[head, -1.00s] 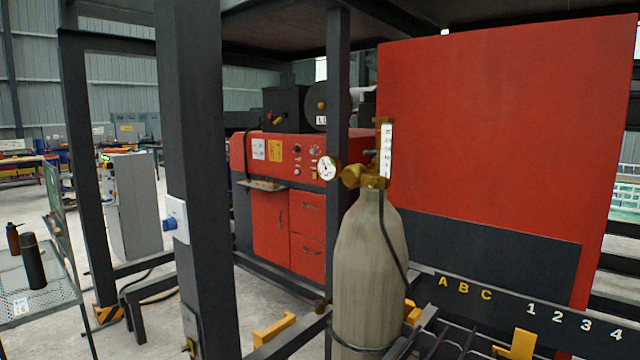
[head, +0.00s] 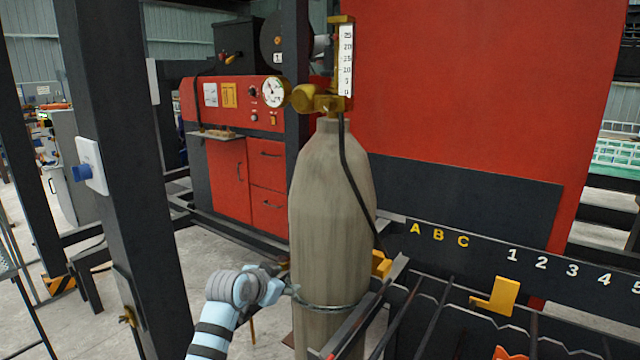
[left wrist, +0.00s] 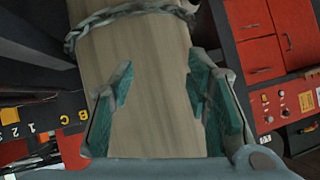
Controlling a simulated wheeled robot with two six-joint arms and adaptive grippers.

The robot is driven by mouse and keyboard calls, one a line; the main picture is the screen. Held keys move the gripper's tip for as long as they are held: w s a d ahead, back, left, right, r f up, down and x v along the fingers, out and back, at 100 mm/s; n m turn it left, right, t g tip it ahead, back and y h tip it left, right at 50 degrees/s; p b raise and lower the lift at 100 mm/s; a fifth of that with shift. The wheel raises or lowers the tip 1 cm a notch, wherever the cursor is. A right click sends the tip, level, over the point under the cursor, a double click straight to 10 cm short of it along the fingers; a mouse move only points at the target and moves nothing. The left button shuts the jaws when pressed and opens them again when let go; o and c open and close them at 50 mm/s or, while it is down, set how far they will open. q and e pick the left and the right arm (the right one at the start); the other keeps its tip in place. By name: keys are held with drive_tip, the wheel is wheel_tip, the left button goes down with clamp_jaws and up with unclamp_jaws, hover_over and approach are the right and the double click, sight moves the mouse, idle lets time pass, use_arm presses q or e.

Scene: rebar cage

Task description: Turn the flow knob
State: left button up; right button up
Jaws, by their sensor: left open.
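The gas cylinder (head: 332,210) stands upright in the middle of the head view, with a brass regulator (head: 320,103) on top. The regulator carries a round white gauge (head: 274,92) and an upright flow scale (head: 346,60). I cannot pick out the flow knob with certainty among the brass parts. My left gripper (head: 284,282) is low beside the cylinder's left side, well below the regulator, and partly hidden. In the left wrist view its teal fingers (left wrist: 160,95) are open and spread in front of the cylinder body (left wrist: 150,60), nothing held. My right gripper is not in view.
A chain (head: 335,307) circles the cylinder low down. A dark post (head: 120,150) stands at the left and a thinner one (head: 296,60) behind the cylinder. A rack with a lettered, numbered rail (head: 490,250) is at the right. A red machine (head: 235,130) stands behind.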

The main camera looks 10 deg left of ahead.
use_arm(q)
wheel_tip(320, 180, up, 16)
drive_tip(key=d+m+t+h+b, duration=0.1)
drive_tip(key=d+m+t+b, duration=0.1)
drive_tip(key=m+t+h+b, duration=0.3)
drive_tip(key=m+t, duration=0.1)
drive_tip(key=m, duration=0.3)
approach(323, 106)
drive_tip(key=d+v, duration=0.1)
drive_tip(key=v, duration=0.5)
drive_tip(key=p+x, duration=0.1)
drive_tip(key=x, duration=0.3)
drive_tip(key=p+x, duration=0.1)
drive_tip(key=x, duration=0.4)
drive_tip(key=p+x, duration=0.2)
drive_tip(key=x, duration=0.2)
drive_tip(key=shift+w+a+r, duration=0.15)
drive_tip(key=shift+w+a, duration=0.1)
drive_tip(key=shift+w, duration=0.1)
drive_tip(key=shift+w+d, duration=0.1)
drive_tip(key=shift+w, duration=0.45)
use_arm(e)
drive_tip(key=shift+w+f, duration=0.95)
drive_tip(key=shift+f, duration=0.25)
use_arm(q)
clamp_jaws()
